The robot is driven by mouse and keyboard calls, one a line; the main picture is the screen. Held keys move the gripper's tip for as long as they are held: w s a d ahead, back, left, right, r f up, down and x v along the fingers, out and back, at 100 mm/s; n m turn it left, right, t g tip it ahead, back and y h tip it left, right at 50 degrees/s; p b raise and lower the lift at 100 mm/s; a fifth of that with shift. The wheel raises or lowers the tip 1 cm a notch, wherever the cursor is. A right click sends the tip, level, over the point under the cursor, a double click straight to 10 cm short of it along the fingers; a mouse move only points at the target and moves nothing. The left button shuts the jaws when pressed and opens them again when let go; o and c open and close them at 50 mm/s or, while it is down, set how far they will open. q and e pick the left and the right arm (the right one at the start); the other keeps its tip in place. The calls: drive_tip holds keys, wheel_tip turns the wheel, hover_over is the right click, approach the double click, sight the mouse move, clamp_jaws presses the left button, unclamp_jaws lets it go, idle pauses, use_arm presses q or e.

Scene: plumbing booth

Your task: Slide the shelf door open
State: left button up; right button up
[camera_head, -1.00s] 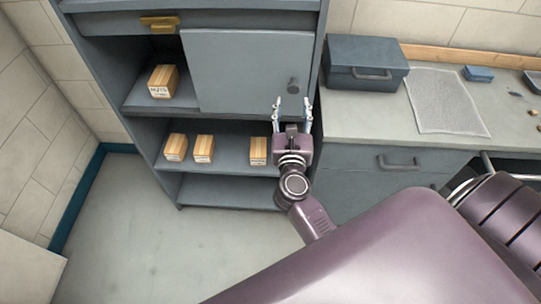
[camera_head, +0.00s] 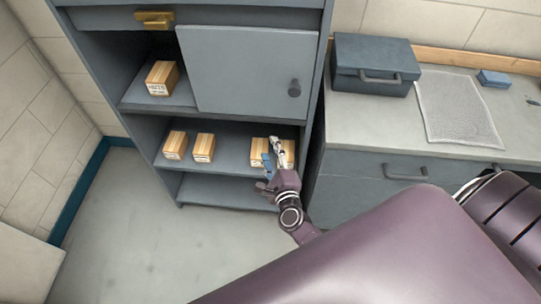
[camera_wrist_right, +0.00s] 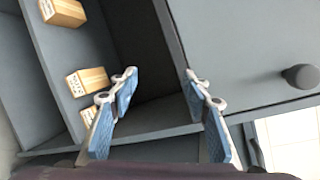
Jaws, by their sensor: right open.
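The grey sliding shelf door (camera_head: 245,75) covers the right part of the upper compartment of the shelf unit; the left part stands open. A dark round knob (camera_head: 294,88) is near the door's right edge. The door (camera_wrist_right: 245,40) and knob (camera_wrist_right: 301,76) also show in the right wrist view, at the right. My right gripper (camera_head: 271,150) is open and empty, in front of the middle shelf, below the knob and a little to its left. In the right wrist view its blue-padded fingers (camera_wrist_right: 160,85) stand apart, with the knob to the right of them. My left gripper is not in view.
A wooden block (camera_head: 162,78) sits in the open upper compartment. Several more blocks (camera_head: 203,147) stand on the middle shelf, some behind my right gripper. A brass handle (camera_head: 155,20) is above. A counter with a dark toolbox (camera_head: 375,64) and a mesh sheet (camera_head: 458,112) is at right.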

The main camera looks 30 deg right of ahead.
drive_tip(key=shift+s+a+f+n+y, duration=0.1)
drive_tip(key=shift+a+f+n+y, duration=0.1)
drive_tip(key=shift+f+n, duration=0.35)
drive_tip(key=shift+s+a+f+n+y, duration=0.1)
drive_tip(key=shift+a+f+n+y, duration=0.2)
drive_tip(key=shift+f, duration=0.4)
drive_tip(key=shift+d, duration=0.15)
